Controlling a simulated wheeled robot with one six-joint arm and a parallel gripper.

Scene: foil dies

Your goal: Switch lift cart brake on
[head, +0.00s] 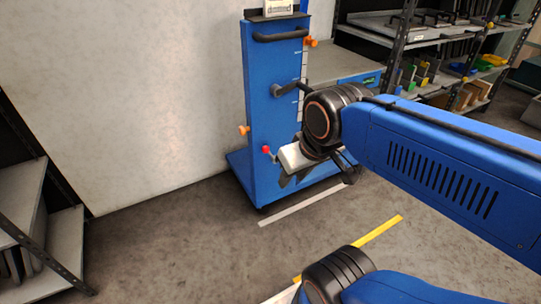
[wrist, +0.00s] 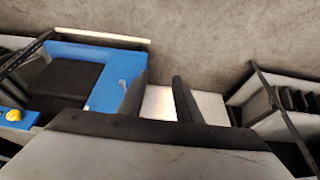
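The lift cart (head: 261,90) is a tall blue column on a low blue base. A short lever with a red ball knob (head: 266,150) sits low on its front face; no label shows that it is the brake. My gripper (head: 291,183) is in front of the cart's lower right part, a little right of and below the red knob, apart from it. In the wrist view my gripper's two dark fingers (wrist: 159,82) stand apart with nothing between them. Blue cart parts (wrist: 104,94) show left of the fingers there; the red knob is not visible in that view.
The cart also has orange knobs (head: 243,130), a black handle (head: 281,36) and a crank (head: 290,88). A shelf rack (head: 45,215) stands at left, and a loaded rack (head: 440,60) behind at right. Floor before the cart is clear, with a white line (head: 300,205).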

